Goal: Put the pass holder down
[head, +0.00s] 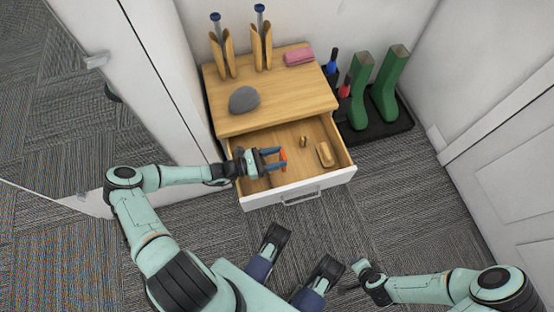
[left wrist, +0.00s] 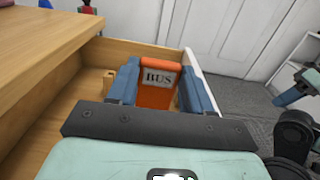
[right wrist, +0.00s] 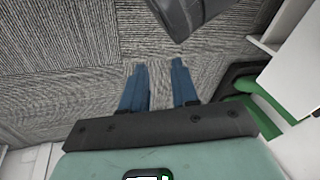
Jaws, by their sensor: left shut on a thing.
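The pass holder (left wrist: 158,84) is orange with a white label reading BUS. It stands between the fingers of my left gripper (left wrist: 160,92), which is shut on it. In the head view, my left gripper (head: 270,158) is over the open drawer (head: 262,196), and the orange pass holder (head: 283,160) shows at its fingertips. I cannot tell whether the holder touches the drawer floor. My right gripper (right wrist: 160,75) has its fingers apart with only carpet showing between them; it is low at the front right in the head view (head: 358,280).
The drawer also holds a wooden block (head: 325,154) and a small wooden piece (head: 303,141). On the cabinet top (head: 285,112) are a grey stone (head: 244,99), a pink item (head: 299,57) and two wooden holders. Green boots (head: 385,95) stand on a black tray (head: 385,132) at right.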

